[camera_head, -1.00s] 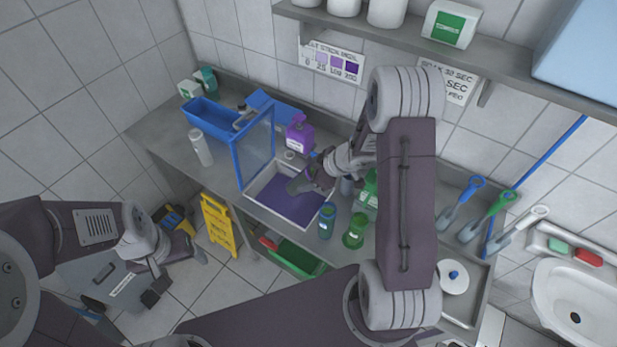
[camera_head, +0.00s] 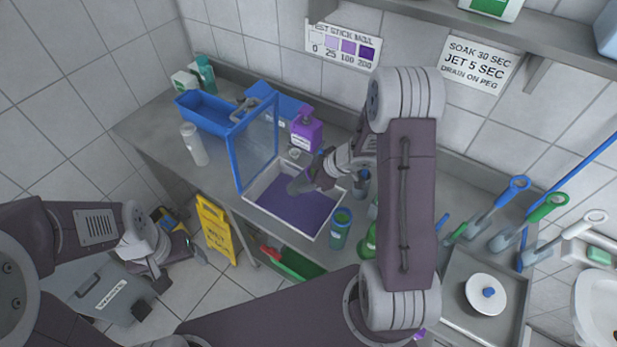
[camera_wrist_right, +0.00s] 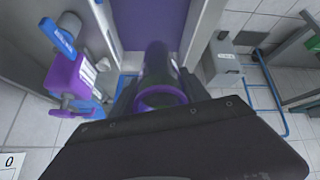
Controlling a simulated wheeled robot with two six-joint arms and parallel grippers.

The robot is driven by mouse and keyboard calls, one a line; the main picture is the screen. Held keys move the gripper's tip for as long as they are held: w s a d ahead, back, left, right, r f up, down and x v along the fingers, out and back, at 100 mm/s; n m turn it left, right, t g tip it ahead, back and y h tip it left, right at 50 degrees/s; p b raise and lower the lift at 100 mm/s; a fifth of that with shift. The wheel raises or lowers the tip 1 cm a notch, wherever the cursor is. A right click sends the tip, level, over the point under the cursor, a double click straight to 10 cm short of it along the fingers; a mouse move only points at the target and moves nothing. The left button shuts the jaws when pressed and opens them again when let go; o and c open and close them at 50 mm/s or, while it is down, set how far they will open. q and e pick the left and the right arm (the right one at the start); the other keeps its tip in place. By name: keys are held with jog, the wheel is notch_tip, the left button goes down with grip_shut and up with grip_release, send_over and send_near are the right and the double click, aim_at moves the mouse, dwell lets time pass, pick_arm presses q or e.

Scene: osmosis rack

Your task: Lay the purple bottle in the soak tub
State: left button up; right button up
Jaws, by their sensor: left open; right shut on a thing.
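The soak tub (camera_head: 251,193) is a white-rimmed tray of purple liquid on the counter. My right gripper (camera_head: 308,181) is over the tub's back right part in the head view. It is shut on a dark bottle (camera_wrist_right: 160,88) with a purple rim, which the right wrist view shows end-on between the fingers. In the head view the arm and fingers hide most of the bottle, and only a greyish part shows over the liquid. I cannot tell whether it touches the liquid. My left gripper (camera_head: 158,288) is open and empty, low at the left, away from the counter.
A blue-framed clear panel (camera_head: 257,145) stands at the tub's left edge. A purple pump jug (camera_head: 305,132) is behind the tub. A teal bottle (camera_head: 340,228) and a green one (camera_head: 368,243) stand at its right. A yellow floor sign (camera_head: 217,230) stands in front.

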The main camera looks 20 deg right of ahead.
jog(key=f, duration=0.1)
jog(key=f+b, duration=0.1)
jog(key=f, duration=0.1)
jog(key=shift+w+f+b, duration=0.15)
jog(key=shift+w+b, duration=0.15)
jog(key=shift+w, duration=0.1)
jog(key=shift+s, duration=0.25)
jog(key=b+x, duration=0.4)
jog(key=x, duration=0.1)
jog(key=shift+s+d+f+b, duration=0.1)
jog(key=shift+d+f+b, duration=0.05)
jog(key=shift+d+b, duration=0.2)
jog(key=shift+a+f, duration=0.2)
jog(key=shift+f, duration=0.05)
pick_arm(q)
notch_tip(320, 180, down, 14)
jog(key=b, duration=0.6)
jog(key=shift+w+f+b, duration=0.2)
jog(key=shift+b, duration=0.1)
pick_arm(e)
jog(key=d+f+x, duration=0.1)
jog(key=x, duration=1.5)
jog(key=shift+s+d, duration=0.2)
jog(key=shift+s, duration=0.15)
jog(key=shift+f, duration=0.2)
jog(key=o, duration=1.4)
